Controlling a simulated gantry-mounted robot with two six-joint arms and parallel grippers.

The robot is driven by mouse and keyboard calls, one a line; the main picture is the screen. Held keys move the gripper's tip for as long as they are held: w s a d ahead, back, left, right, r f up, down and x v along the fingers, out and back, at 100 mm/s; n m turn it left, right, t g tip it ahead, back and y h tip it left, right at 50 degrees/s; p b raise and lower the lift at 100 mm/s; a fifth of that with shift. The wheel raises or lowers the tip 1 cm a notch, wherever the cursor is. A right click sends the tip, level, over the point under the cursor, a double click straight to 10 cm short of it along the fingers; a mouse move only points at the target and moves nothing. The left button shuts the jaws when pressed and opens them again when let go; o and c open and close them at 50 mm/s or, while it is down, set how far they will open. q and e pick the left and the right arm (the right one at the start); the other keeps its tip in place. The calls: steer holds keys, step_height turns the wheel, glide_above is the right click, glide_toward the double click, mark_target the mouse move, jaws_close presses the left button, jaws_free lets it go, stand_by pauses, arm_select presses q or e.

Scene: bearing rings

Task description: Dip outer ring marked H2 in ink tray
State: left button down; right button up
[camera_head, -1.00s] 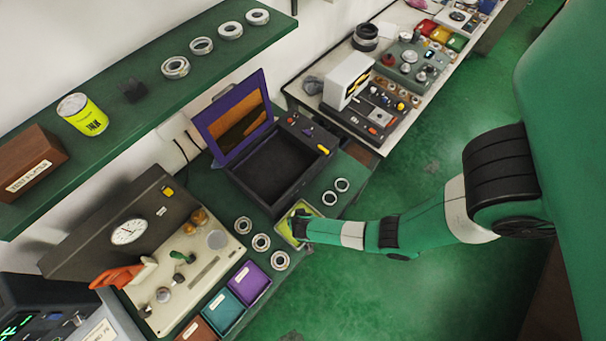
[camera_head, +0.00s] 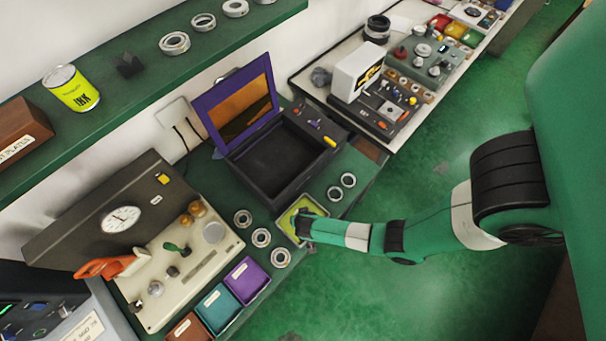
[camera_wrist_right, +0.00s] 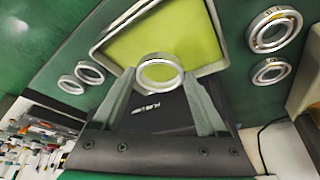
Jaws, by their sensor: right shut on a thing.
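My right gripper (camera_head: 305,228) is at the yellow-green ink tray (camera_head: 285,212) on the green bench. In the right wrist view its two fingers (camera_wrist_right: 160,88) are shut on a metal ring (camera_wrist_right: 158,74). The ring shows in front of the tray's green floor, near the edge of the tray (camera_wrist_right: 224,40). Whether it touches the ink cannot be told, and no H2 marking is legible on it. In the head view the held ring is hidden by the gripper. My left gripper is not in view.
Several loose rings lie beside the tray, including one to its left (camera_head: 261,237) and one to its right (camera_head: 348,180). An open black case (camera_head: 325,150) stands behind it. Purple (camera_head: 247,279) and teal (camera_head: 218,309) bins sit to the front left. An ink can (camera_head: 71,88) stands on the shelf.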

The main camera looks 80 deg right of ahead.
stand_by(0.3)
steer(key=shift+p, duration=0.35)
steer(key=shift+r, duration=0.1)
stand_by(0.4)
steer(key=shift+p, duration=0.4)
steer(key=shift+f+b, duration=2)
steer(key=shift+f, duration=1.05)
stand_by(1.1)
step_height(320, 180, up, 9)
steer(key=p, duration=1)
steer(key=shift+f, duration=0.15)
